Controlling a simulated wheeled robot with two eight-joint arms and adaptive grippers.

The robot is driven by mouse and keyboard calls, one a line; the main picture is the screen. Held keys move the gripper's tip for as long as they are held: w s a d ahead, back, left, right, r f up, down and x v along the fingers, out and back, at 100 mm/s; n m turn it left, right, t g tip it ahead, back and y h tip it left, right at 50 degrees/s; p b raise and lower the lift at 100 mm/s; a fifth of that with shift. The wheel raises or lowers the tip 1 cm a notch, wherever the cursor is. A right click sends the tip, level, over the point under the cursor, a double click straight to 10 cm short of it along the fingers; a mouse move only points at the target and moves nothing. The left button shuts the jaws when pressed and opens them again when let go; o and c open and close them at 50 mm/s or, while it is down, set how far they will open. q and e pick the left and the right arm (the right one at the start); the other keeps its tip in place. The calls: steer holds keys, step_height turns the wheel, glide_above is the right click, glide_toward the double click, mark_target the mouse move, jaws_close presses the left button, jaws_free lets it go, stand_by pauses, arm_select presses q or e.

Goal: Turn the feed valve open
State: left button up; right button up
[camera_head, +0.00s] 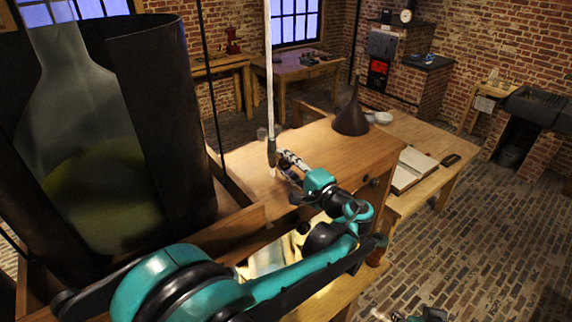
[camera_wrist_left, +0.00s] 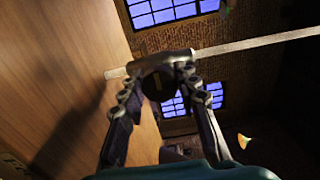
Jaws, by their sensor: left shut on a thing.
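The feed valve (camera_head: 271,150) is a small dark fitting low on a thin, pale, upright tube (camera_head: 269,80), above the wooden bench top. In the left wrist view it is a dark round body (camera_wrist_left: 158,84) on the pale tube (camera_wrist_left: 250,45). My left gripper (camera_head: 283,161) reaches it from the right in the head view. Its two fingers (camera_wrist_left: 157,78) are shut on the valve, one on each side, and hide part of it. The valve's exact turn angle cannot be told. A bit of my right arm seems to show at the bottom edge; its jaws cannot be made out.
A large glass jar (camera_head: 95,180) in a dark open casing (camera_head: 180,120) fills the left. A dark funnel (camera_head: 351,115) and white bowls (camera_head: 383,118) stand behind the gripper. An open book (camera_head: 412,168) lies on the right-hand table. The brick floor at right is clear.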

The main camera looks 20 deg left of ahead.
stand_by(0.3)
arm_select(q)
steer(key=o, duration=1.2)
steer(key=shift+c, duration=0.2)
steer(key=shift+s+d, duration=0.1)
steer(key=v, duration=1.2)
steer(key=shift+f, duration=0.1)
